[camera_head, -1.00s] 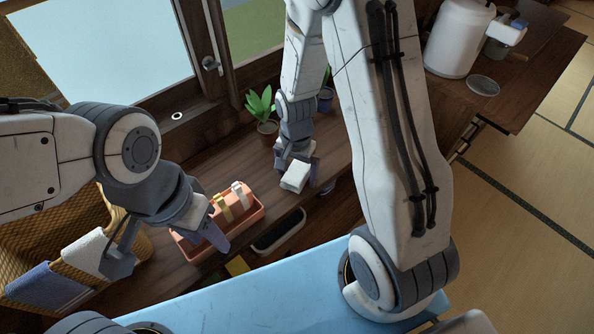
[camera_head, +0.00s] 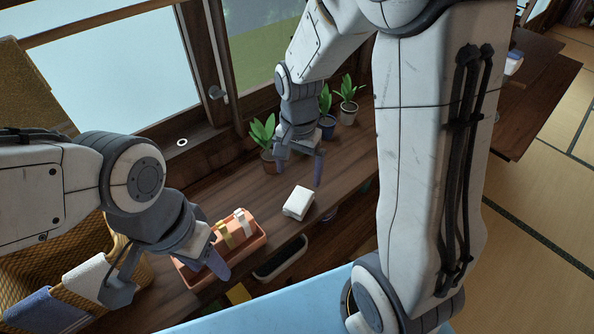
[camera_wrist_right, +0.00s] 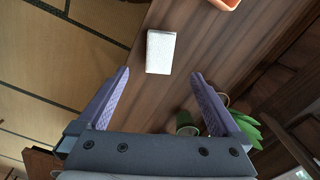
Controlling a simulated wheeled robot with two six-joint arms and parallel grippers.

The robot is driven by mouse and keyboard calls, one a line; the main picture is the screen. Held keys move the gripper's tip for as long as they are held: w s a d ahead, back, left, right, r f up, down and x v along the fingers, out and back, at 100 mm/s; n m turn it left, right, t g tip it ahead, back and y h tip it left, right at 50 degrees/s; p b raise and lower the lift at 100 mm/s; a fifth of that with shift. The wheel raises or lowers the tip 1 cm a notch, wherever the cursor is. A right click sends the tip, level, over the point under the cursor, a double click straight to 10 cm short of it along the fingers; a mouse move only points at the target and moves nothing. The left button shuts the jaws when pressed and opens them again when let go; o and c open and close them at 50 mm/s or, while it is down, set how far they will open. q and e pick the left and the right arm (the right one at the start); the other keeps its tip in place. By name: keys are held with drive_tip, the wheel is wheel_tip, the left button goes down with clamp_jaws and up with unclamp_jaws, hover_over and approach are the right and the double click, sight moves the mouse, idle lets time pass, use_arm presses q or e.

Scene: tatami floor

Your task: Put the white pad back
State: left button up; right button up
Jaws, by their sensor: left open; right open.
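The white pad (camera_head: 298,203) lies flat on the brown wooden counter (camera_head: 345,178), to the right of the orange tray. It also shows in the right wrist view (camera_wrist_right: 161,51), just beyond the fingertips. My right gripper (camera_head: 299,168) is open and empty, apart from the pad, on the window side of it. In its wrist view, the two purple fingers (camera_wrist_right: 160,75) are spread with bare wood between them. My left gripper (camera_head: 168,275) is open at the left, between the woven basket and the orange tray; one finger overlaps the tray's left part in view.
The orange tray (camera_head: 262,238) holds an orange block with yellow and white strips. Several potted plants (camera_head: 263,138) stand along the window. The yellow woven basket (camera_head: 22,262) with cloths is at left.

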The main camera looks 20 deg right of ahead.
drive_tip(key=s+a+r+n, duration=0.3)
drive_tip(key=s+a+n, duration=0.3)
drive_tip(key=s+n, duration=0.2)
drive_tip(key=s+a+r+n+y, duration=0.1)
drive_tip(key=s+a+r+n, duration=0.3)
drive_tip(key=s+a+n, duration=0.2)
drive_tip(key=shift+s+n, duration=1.4)
drive_tip(key=shift+s, duration=0.55)
